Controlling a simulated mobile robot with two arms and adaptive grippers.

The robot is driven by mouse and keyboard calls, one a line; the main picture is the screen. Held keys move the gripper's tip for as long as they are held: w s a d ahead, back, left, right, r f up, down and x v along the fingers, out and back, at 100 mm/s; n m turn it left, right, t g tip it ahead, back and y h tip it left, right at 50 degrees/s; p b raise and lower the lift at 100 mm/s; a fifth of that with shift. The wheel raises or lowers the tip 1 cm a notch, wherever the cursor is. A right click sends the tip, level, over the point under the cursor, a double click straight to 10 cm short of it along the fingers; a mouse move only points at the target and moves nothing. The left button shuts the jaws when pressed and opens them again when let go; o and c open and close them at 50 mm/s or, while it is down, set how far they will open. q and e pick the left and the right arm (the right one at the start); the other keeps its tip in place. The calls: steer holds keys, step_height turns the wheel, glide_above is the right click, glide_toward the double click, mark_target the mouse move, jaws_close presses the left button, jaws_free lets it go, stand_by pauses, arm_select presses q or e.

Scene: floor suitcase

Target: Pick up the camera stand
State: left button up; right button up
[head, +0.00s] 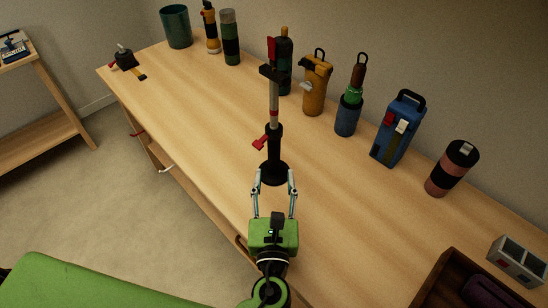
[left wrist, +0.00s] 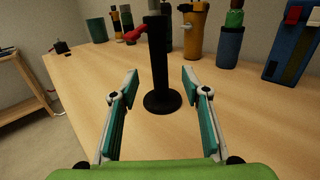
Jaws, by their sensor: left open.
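The camera stand (head: 274,140) stands upright on the wooden table, with a black round base, a black and grey pole and red parts. In the left wrist view its black column and base (left wrist: 160,75) stand just beyond and between my fingers. The top of the stand is cut off there. My left gripper (head: 274,178) is open and empty, with its fingertips at the near edge of the base. It also shows in the left wrist view (left wrist: 160,80), one finger on each side. My right gripper is not in view.
Behind the stand, along the wall, are a yellow flask (head: 315,88), a blue-based bottle (head: 348,115), a blue case (head: 394,135) and a pink and black can (head: 452,170). A dark wooden box (head: 430,290) is at lower right. The table (head: 195,110) left of the stand is clear.

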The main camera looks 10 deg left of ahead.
mark_target(274, 153)
arm_select(q)
steer(key=w, duration=0.2)
steer(key=w+a, duration=0.1)
steer(key=w, duration=0.1)
steer(key=shift+w, duration=0.4)
steer(key=shift+w+f, duration=0.1)
steer(key=shift+w, duration=0.25)
steer(key=shift+w+a, duration=0.25)
steer(key=shift+w, duration=0.3)
steer(key=w, duration=0.3)
steer(key=shift+w+a+f+b, duration=0.1)
steer(key=shift+w+a+b, duration=0.2)
steer(key=shift+a+b, duration=0.1)
steer(key=shift+w, duration=0.3)
steer(key=shift+c, duration=0.7)
jaws_close()
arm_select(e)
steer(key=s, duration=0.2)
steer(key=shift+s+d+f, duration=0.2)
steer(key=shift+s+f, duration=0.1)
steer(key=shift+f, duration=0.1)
